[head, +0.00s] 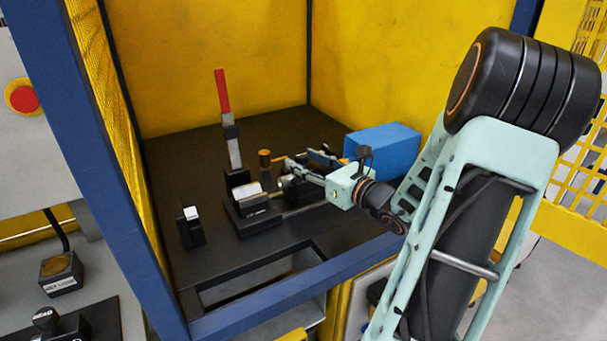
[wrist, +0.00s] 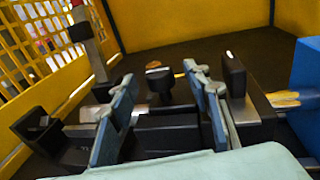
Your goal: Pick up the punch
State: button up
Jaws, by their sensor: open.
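What looks like the punch is a dark upright piece with a copper-brown top (head: 264,158), standing on the black fixture in the head view. In the wrist view the punch (wrist: 160,84) shows between and beyond my fingertips. My gripper (head: 293,166) is open and empty, reaching in from the right beside the punch. In the wrist view my gripper's two blue-grey fingers (wrist: 161,78) are spread apart, one on each side of the punch. I cannot tell how far beyond the tips the punch stands.
A lever with a red handle (head: 222,92) rises at the back left of the fixture. A blue box (head: 383,143) sits to the right. A small black block (head: 190,228) stands at the left. Yellow panels and a blue frame (head: 262,298) enclose the dark table (head: 180,150).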

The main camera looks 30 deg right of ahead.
jog(key=shift+w+a, duration=0.1)
jog(key=shift+w, duration=0.75)
jog(key=shift+c, duration=0.4)
grip_shut()
jog(key=shift+r, duration=0.1)
